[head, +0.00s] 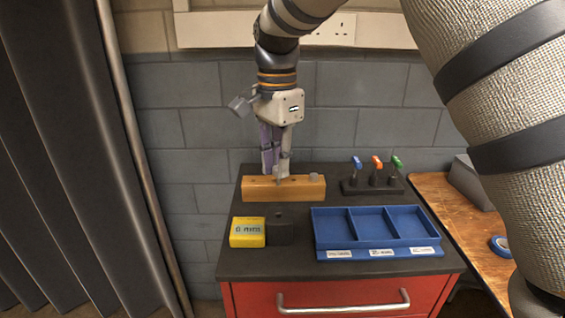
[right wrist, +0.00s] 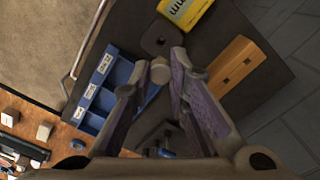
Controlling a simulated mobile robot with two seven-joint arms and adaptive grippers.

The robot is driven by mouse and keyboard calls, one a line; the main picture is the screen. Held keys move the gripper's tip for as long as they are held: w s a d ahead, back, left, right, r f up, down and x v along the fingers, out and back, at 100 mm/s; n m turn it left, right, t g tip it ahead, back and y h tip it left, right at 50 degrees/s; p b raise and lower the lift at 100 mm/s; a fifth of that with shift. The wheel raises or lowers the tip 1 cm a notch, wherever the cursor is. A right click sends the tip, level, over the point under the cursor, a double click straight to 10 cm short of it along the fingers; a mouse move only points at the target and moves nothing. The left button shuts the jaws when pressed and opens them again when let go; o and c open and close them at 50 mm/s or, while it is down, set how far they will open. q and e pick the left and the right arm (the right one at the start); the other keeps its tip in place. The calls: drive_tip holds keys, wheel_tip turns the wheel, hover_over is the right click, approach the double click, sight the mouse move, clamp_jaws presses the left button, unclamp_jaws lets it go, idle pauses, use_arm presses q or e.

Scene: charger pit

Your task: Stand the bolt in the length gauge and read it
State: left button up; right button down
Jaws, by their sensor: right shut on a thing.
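My right gripper (head: 277,178) points down, in front of or above the wooden block. In the right wrist view the fingers (right wrist: 156,75) are shut on a bolt, whose pale six-sided head (right wrist: 160,71) shows between the tips. The bolt's shank is hard to make out. The length gauge is a dark block with a hole (head: 281,231) beside a yellow readout box (head: 247,232). Its hole looks empty in the right wrist view (right wrist: 158,41). The readout's digits are too small to read surely. My left gripper is out of view.
The wooden block (head: 262,191) has holes and a grey bolt head (head: 314,177) at its right end. A blue three-part tray (head: 380,252) with labels lies right of the gauge. A dark rack (head: 372,187) holds blue, orange and green-handled tools. A wooden bench (head: 436,193) stands right.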

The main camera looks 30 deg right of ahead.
sight(279, 184)
wheel_tip(279, 184, down, 4)
drive_tip(key=shift+w+d+r, duration=0.15)
drive_tip(key=shift+r, duration=0.1)
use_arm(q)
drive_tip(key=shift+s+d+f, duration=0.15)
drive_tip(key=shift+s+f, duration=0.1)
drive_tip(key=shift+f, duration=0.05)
use_arm(e)
drive_tip(key=shift+f, duration=0.6)
use_arm(q)
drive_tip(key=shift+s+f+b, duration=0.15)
drive_tip(key=shift+b, duration=0.2)
use_arm(e)
drive_tip(key=shift+f, duration=2.7)
drive_tip(key=c, duration=1.4)
unclamp_jaws()
drive_tip(key=shift+c, duration=0.2)
wheel_tip(279, 184, up, 12)
drive_tip(key=shift+f, duration=0.1)
